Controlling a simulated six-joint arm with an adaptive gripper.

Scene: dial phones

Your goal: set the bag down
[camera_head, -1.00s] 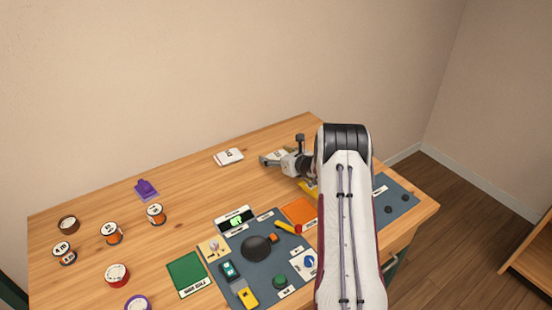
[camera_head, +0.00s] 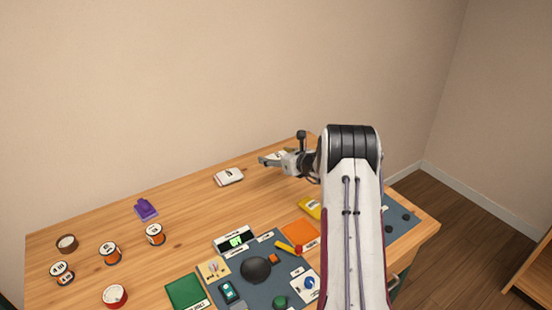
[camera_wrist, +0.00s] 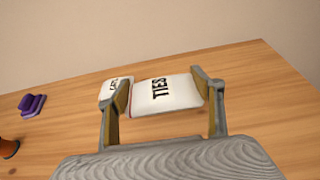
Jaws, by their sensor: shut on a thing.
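My gripper (camera_head: 271,159) is shut on a white bag marked TIES (camera_wrist: 166,93). In the wrist view the bag spans the gap between the two fingers, over the wooden table (camera_wrist: 270,90). In the head view the held bag (camera_head: 277,154) shows only in part behind the fingers, near the table's back edge. I cannot tell how high its underside is above the wood. A second white bag (camera_head: 229,176) lies on the table to the left. It also shows in the wrist view (camera_wrist: 108,90), partly hidden by the left finger.
A purple object (camera_head: 146,209) and several labelled spools stand at the left. A grey-blue mat with a black dial (camera_head: 256,269), a display (camera_head: 235,240) and small parts lies in front. A yellow item (camera_head: 310,208) lies beside my arm. Bare wood surrounds the second bag.

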